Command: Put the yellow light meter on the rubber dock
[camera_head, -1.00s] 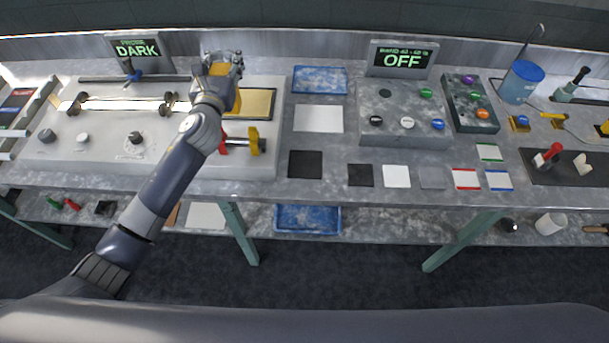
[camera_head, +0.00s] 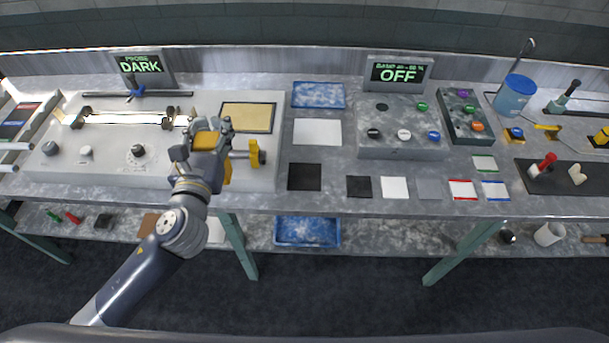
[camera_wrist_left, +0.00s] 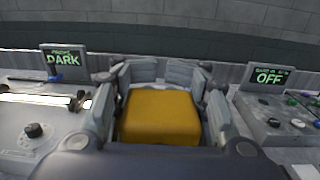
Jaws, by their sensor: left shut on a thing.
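The yellow light meter (camera_wrist_left: 159,116) is a yellow block between the fingers of my left gripper (camera_wrist_left: 160,82) in the left wrist view. In the head view, my left gripper (camera_head: 212,131) is shut on the meter (camera_head: 206,141), above the front right part of the pale panel. The fingers and wrist hide part of the meter. A larger black square (camera_head: 305,177) and a smaller black square (camera_head: 359,187) lie to the right on the bench. I cannot tell which dark pad is the rubber dock. My right gripper is not in view.
A yellow-ended fitting (camera_head: 254,154) stands close right of my gripper. A tan framed plate (camera_head: 248,117) is behind it. A grey button box (camera_head: 404,142) stands further right. A white square (camera_head: 318,132) and blue tray (camera_head: 318,95) lie between.

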